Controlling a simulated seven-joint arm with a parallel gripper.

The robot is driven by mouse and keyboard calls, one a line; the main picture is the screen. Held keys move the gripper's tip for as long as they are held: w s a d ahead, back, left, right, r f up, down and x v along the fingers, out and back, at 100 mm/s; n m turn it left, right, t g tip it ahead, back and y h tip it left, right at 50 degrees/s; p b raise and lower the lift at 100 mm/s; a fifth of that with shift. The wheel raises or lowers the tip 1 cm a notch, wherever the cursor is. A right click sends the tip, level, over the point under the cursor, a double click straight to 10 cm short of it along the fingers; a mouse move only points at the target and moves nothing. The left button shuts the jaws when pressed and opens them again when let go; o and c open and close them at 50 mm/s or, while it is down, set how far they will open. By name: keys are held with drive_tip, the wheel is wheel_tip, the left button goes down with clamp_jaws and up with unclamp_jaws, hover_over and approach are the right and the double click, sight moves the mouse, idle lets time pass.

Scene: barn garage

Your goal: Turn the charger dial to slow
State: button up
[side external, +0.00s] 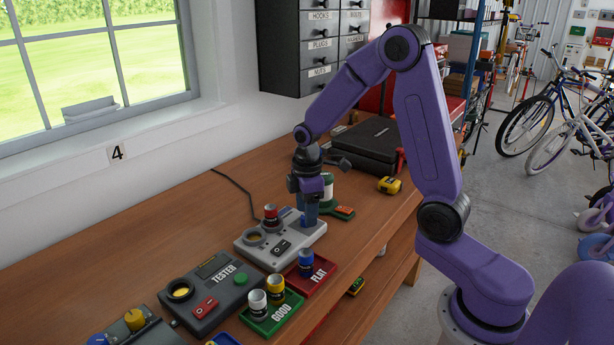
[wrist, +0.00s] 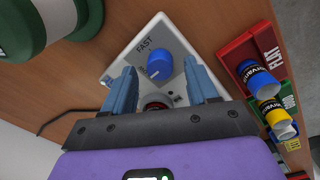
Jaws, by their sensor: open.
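The charger (side external: 262,259) is a pale grey box on the bench, with a red-topped battery (side external: 271,216) standing in it. In the wrist view its blue dial (wrist: 160,66) sits on a grey plate by the word FAST. A pale mark shows on the dial's lower left; I cannot read another label there. My gripper (side external: 311,212) is low over the charger's right end. In the wrist view my gripper (wrist: 161,74) is open, with one blue finger on each side of the dial and visible gaps between. Whether the fingertips are level with the dial is unclear.
The tester (side external: 222,292) stands left of the charger. A red FLAT tray (side external: 318,279) and a green GOOD tray (side external: 262,329) hold batteries in front. A black case (side external: 367,145) and a yellow tape measure (side external: 389,185) lie behind. A cable (side external: 233,184) runs along the bench.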

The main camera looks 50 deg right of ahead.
wheel_tip(320, 180, up, 16)
drive_tip(key=shift+s+a, duration=0.2)
drive_tip(key=shift+s, duration=0.05)
drive_tip(key=shift+r, duration=0.1)
idle(0.4)
drive_tip(key=s+a+f, duration=0.4)
drive_tip(key=s+a, duration=0.5)
drive_tip(key=s, duration=0.2)
drive_tip(key=s+f, duration=0.2)
drive_tip(key=s, duration=0.5)
drive_tip(key=s+f+n, duration=0.1)
drive_tip(key=s+f, duration=0.2)
drive_tip(key=s, duration=0.5)
drive_tip(key=shift+s+a+y, duration=0.3)
drive_tip(key=shift+a, duration=0.1)
